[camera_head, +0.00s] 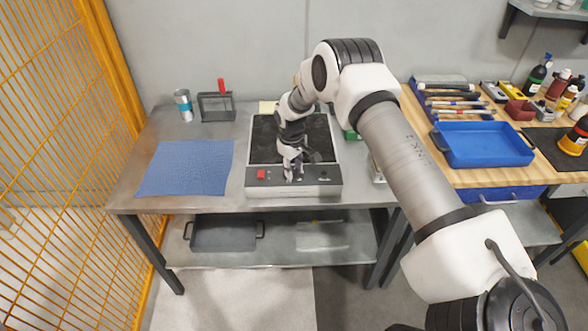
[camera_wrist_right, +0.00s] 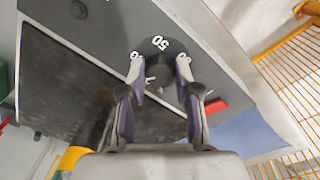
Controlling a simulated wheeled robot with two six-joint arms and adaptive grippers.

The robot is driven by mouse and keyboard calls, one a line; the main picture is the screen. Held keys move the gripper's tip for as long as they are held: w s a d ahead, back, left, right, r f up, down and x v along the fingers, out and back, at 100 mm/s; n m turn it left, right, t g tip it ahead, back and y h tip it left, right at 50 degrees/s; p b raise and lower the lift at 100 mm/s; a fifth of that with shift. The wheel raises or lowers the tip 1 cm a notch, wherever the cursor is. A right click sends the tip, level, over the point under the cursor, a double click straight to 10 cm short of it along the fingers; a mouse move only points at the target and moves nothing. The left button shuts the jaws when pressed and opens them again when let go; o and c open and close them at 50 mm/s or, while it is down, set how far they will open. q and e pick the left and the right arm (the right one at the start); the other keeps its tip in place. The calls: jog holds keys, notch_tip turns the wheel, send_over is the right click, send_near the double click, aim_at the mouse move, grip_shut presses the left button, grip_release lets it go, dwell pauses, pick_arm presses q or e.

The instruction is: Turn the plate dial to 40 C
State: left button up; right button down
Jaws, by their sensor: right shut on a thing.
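The hot plate (camera_head: 265,137) stands on the grey bench, with a dark top and a grey front panel. My right gripper (camera_head: 293,177) reaches down to the middle of that panel, right of a red switch (camera_head: 261,174). In the right wrist view the fingers (camera_wrist_right: 159,66) are shut on the dark plate dial (camera_wrist_right: 160,45), one finger on each side. The white number 50 shows between the fingertips. Other numbers beside the fingertips are partly covered, and I cannot read the dial's setting. My left gripper is not in view.
A blue mat (camera_head: 187,168) lies left of the plate, with a can (camera_head: 184,105) and a small dark rack (camera_head: 216,107) behind it. A blue tray (camera_head: 483,145) and tools are on the wooden bench at right. A yellow fence (camera_head: 60,120) stands at left.

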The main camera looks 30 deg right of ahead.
jog(key=m, duration=0.6)
jog(key=shift+s+a+f+m+g+b, duration=0.1)
jog(key=shift+f+m+g+b, duration=0.1)
jog(key=shift+m+g+b, duration=0.15)
dwell(0.4)
jog(key=c, duration=0.8)
grip_release()
jog(key=shift+r, duration=0.25)
jog(key=r, duration=1.1)
jog(key=shift+w+a+r, duration=0.2)
jog(key=shift+w+a, duration=0.05)
jog(key=shift+w, duration=0.05)
